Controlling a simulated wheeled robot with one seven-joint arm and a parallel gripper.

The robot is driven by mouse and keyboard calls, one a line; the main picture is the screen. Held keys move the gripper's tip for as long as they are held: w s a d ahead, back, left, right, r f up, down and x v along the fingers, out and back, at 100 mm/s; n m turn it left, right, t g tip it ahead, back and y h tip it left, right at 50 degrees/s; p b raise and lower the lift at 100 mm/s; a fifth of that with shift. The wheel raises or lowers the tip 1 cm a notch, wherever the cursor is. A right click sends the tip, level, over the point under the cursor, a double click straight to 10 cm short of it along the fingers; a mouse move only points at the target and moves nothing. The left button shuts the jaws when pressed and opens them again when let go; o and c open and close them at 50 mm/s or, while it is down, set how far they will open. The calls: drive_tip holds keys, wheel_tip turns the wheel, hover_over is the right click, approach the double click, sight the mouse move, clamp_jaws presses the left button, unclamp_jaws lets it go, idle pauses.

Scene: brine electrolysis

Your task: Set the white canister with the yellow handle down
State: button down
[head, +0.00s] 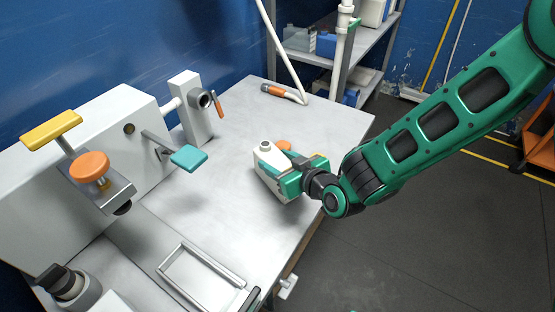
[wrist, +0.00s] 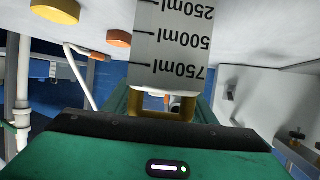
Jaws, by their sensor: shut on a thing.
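The white canister (head: 265,166) is upright over the right part of the bench top, at or just above the surface; I cannot tell if its base touches. In the wrist view the canister (wrist: 172,50) shows upside down, with volume marks on its side. Its yellow handle (wrist: 150,104) sits between my gripper's fingers (wrist: 162,108). In the head view my gripper (head: 288,181) is shut on the canister's handle from the right, and the fingers and canister body hide most of the handle there.
An orange disc (head: 284,146) and a yellow one (head: 319,156) are close behind the canister. A hose with an orange end (head: 277,91) lies at the back. Machinery with a teal paddle (head: 189,157) stands left. A metal frame (head: 201,278) is in front. The bench middle (head: 205,215) is clear.

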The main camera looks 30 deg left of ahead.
idle(0.3)
drive_tip(key=c, duration=0.8)
unclamp_jaws()
drive_tip(key=shift+o, duration=0.2)
